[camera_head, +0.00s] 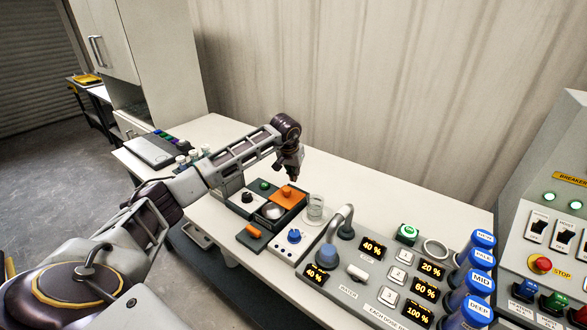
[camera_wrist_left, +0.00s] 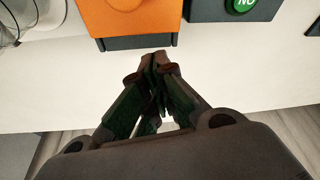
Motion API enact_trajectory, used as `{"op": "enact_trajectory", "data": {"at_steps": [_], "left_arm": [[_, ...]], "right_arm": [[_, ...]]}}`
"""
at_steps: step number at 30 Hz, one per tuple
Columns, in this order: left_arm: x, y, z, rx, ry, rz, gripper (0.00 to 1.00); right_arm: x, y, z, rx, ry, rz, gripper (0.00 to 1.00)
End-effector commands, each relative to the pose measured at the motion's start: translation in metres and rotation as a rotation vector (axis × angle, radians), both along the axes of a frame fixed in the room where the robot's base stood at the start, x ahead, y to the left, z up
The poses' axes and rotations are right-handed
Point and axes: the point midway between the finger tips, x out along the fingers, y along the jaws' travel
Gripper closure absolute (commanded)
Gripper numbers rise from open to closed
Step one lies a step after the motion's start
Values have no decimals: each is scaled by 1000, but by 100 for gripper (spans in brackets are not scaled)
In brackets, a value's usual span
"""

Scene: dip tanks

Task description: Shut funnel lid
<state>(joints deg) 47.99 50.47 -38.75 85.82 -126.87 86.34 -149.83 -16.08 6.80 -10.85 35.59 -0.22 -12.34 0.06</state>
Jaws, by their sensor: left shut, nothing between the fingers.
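The orange lid (camera_head: 287,196) has a small raised orange knob and lies on a dark box (camera_head: 281,223) in the middle of the table. A round pale opening or bowl (camera_head: 273,212) shows uncovered at the lid's near left side. My left gripper (camera_head: 293,177) hangs just behind and above the lid, pointing down. In the left wrist view, the fingertips (camera_wrist_left: 160,57) are together and empty, apart from the orange lid (camera_wrist_left: 143,15) and its dark edge (camera_wrist_left: 140,43). My right gripper is not in view.
A clear glass beaker (camera_head: 316,207) stands right of the box. A grey curved spout (camera_head: 343,222) rises farther right, near several blue-capped cylinders (camera_head: 479,262) and a switch panel (camera_head: 555,225). A green button (camera_head: 264,185) sits left of the lid. The table's back strip is clear.

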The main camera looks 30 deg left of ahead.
Motion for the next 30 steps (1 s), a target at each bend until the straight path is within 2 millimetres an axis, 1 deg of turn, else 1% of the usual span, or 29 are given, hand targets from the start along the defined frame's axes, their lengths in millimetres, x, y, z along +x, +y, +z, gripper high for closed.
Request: {"op": "enact_trajectory", "data": {"at_steps": [1, 6, 11, 17, 21, 30], "left_arm": [[1, 0, -5, -1, 2, 1, 100], [-7, -1, -3, 1, 0, 1, 100], [-16, -3, -3, 1, 1, 0, 100], [-27, -5, -3, 1, 1, 0, 100], [-34, -6, -3, -1, 1, 1, 100], [-39, -7, -3, 1, 0, 0, 100]], "right_arm": [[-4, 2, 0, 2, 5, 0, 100], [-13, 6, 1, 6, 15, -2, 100], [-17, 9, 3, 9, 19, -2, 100], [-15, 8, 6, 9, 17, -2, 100], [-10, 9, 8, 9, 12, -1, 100], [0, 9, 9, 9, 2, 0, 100]]}}
